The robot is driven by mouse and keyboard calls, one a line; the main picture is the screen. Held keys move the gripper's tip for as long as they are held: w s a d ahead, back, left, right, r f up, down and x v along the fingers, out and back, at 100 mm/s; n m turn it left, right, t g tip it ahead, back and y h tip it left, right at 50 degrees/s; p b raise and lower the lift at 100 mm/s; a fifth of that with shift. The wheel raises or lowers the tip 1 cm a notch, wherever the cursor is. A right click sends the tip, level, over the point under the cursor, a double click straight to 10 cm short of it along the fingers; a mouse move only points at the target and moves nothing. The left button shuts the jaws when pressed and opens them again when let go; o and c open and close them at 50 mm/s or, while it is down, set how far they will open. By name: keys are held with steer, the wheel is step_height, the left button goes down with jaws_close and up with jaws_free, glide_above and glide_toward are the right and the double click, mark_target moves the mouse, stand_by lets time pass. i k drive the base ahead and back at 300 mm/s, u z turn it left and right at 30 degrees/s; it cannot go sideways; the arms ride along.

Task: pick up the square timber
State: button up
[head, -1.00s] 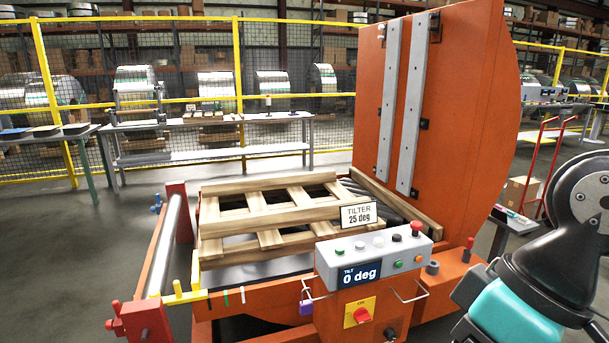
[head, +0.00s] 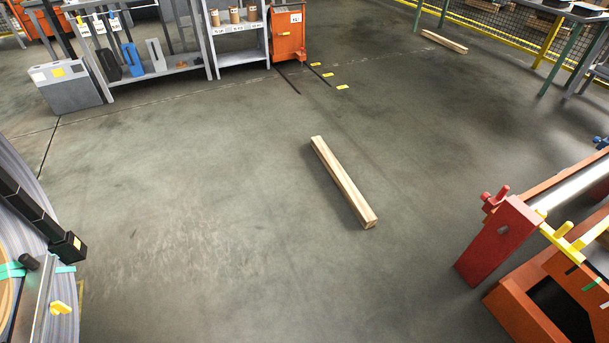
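A long, pale square timber (head: 341,179) lies flat on the grey concrete floor in the middle of the head view. It slants from upper left to lower right, and nothing touches it. A second, similar pale timber (head: 444,41) lies on the floor farther off at the upper right, near a green-legged table. My gripper is not in view.
The orange tilter (head: 555,290) with a red post (head: 500,240) stands at the right. A large coil (head: 40,270) with a black arm over it is at the left. A tool rack (head: 150,60) and an orange cabinet (head: 287,35) stand at the back. Floor around the near timber is clear.

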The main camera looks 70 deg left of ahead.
mark_target(365, 215)
steer(key=u, duration=2.35)
steer(key=i, duration=2.05)
steer(key=z, duration=0.35)
steer(key=i, duration=1.15)
steer(key=z, duration=0.3)
